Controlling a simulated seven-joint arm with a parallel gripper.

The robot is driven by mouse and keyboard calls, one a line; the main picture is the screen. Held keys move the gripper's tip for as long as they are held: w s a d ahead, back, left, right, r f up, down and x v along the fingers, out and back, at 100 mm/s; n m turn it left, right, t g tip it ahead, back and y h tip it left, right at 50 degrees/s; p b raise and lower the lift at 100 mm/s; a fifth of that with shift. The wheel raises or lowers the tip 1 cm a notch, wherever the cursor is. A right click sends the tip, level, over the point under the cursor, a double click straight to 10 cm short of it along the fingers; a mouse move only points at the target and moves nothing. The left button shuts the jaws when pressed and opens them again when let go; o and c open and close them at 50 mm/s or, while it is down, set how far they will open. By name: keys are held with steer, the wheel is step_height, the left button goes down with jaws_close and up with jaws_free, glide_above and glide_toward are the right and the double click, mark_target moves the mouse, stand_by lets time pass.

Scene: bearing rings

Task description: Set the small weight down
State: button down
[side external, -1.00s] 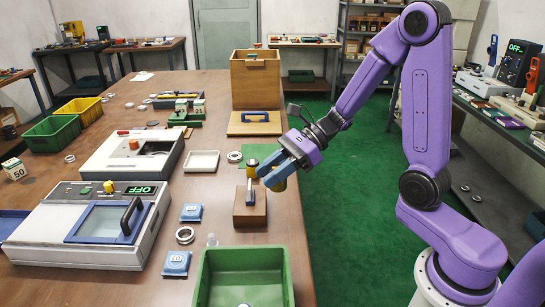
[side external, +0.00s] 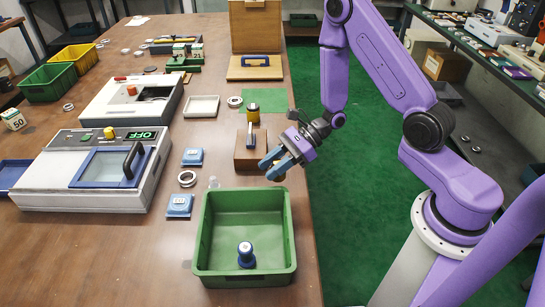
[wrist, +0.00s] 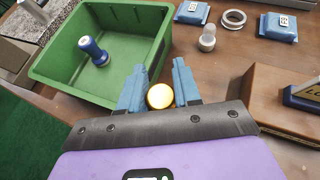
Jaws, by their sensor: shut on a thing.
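My gripper (side external: 270,172) is shut on a small brass-yellow weight (wrist: 160,96), whose round end shows between the blue fingers in the wrist view. In the side external view the weight (side external: 280,177) is mostly hidden by the fingers. The gripper hangs above the table's right part, between a wooden block (side external: 242,163) and a green bin (side external: 202,235). In the wrist view the bin lies to the left of the fingers.
A lidded machine (side external: 95,170) fills the left.

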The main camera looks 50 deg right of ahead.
steer(key=shift+f, duration=3.4)
steer(key=shift+f, duration=0.55)
steer(key=c, duration=0.7)
jaws_free()
steer(key=v, duration=1.7)
steer(key=s+a+r+n+g+h, duration=0.1)
steer(key=s+a+r+n+h, duration=0.2)
steer(key=s+n, duration=0.3)
steer(key=s+a+r+n+g+h, duration=0.1)
steer(key=s+a+r+n+h, duration=0.2)
steer(key=n, duration=1.4)
steer(key=s+a+r+n+g+h, duration=0.1)
steer(key=s+a+r+n+h, duration=0.2)
steer(key=s+r+n+h, duration=0.2)
steer(key=shift+s+a+r+n+g, duration=0.15)
steer(key=shift+s+r+n, duration=0.4)
steer(key=shift+s+n, duration=0.45)
steer(key=shift+s+a+r+n+g, duration=0.1)
steer(key=shift+s+r+n, duration=0.6)
steer(key=shift+n, duration=0.45)
steer(key=shift+s+a+r+n+g, duration=0.15)
steer(key=shift+s+r+n, duration=0.3)
steer(key=shift+s+n, duration=0.55)
